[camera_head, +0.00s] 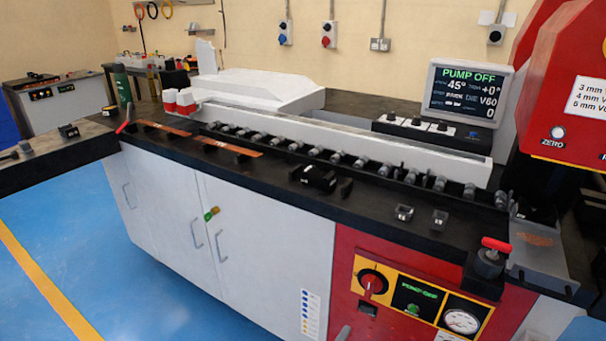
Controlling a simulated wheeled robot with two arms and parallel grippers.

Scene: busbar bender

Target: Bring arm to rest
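Neither of my grippers nor either arm shows in the head view, so their pose, and whether they hold anything, cannot be seen. The busbar bender's long black worktop (262,183) runs from the left to the lower right over white cabinets (262,235). Copper strips (233,145) lie on its left part. A black tool-like object (318,178) lies near the middle of the front edge. The screen (465,93) reads PUMP OFF, 45° and DIE V60.
A red control panel (400,267) with knob and gauge is at the lower right. A red-handled knob (490,258) stands above it. A red machine head (558,130) overhangs the right. A dark side table (50,163) extends left. Blue floor (130,280) in front is clear.

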